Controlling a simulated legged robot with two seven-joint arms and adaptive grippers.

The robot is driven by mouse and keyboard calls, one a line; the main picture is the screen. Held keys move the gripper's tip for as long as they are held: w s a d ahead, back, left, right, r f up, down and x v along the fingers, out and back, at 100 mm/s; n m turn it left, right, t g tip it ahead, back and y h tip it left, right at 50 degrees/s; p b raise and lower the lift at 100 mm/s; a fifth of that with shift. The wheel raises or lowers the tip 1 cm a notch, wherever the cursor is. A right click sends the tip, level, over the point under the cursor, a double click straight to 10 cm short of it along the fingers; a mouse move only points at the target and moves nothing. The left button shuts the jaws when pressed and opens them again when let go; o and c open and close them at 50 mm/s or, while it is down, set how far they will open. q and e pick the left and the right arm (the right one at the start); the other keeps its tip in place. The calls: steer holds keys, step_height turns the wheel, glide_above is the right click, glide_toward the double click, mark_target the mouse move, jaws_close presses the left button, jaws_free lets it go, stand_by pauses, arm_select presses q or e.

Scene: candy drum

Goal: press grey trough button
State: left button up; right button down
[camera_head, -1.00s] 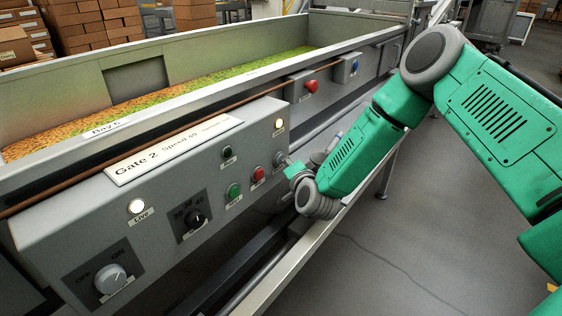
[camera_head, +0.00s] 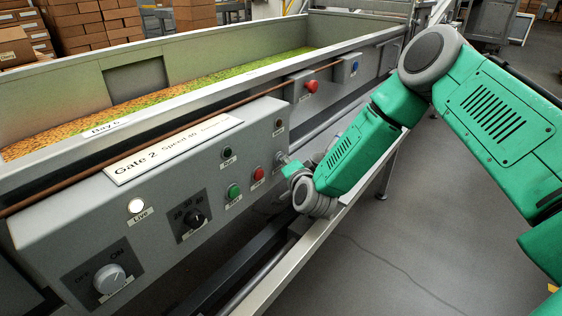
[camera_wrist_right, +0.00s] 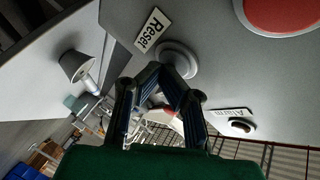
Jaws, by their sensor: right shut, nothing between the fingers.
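The grey button (camera_wrist_right: 180,58) sits on the grey panel under a white "Reset" label (camera_wrist_right: 152,30) in the right wrist view. My right gripper (camera_wrist_right: 165,74) is shut and empty, its fingertips at the button's edge and partly covering it. Whether they touch or press it in cannot be told. In the head view my right gripper (camera_head: 283,161) points at the right end of the Gate 2 panel (camera_head: 70,212), where the button is mostly hidden by the fingers. My left gripper is not in view.
A red button (camera_head: 258,174) and a green button (camera_head: 234,191) are left of the gripper. An unlit alarm lamp (camera_head: 279,124) is above it. A red knob (camera_head: 311,87) is on the box behind. A rail (camera_head: 300,250) runs below the panel.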

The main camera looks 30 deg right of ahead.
stand_by(0.4)
steer(key=shift+s+d+p, duration=0.3)
steer(key=shift+s, duration=0.45)
steer(key=shift+s, duration=0.1)
steer(key=shift+s+d+p, duration=0.3)
steer(key=shift+s+d, duration=0.05)
steer(key=shift+s, duration=0.4)
steer(key=shift+s+d+p, duration=0.25)
steer(key=shift+s+d, duration=0.05)
steer(key=shift+s, duration=0.4)
steer(key=shift+s+d+p, duration=0.3)
steer(key=shift+s+d, duration=0.05)
steer(key=shift+s, duration=0.4)
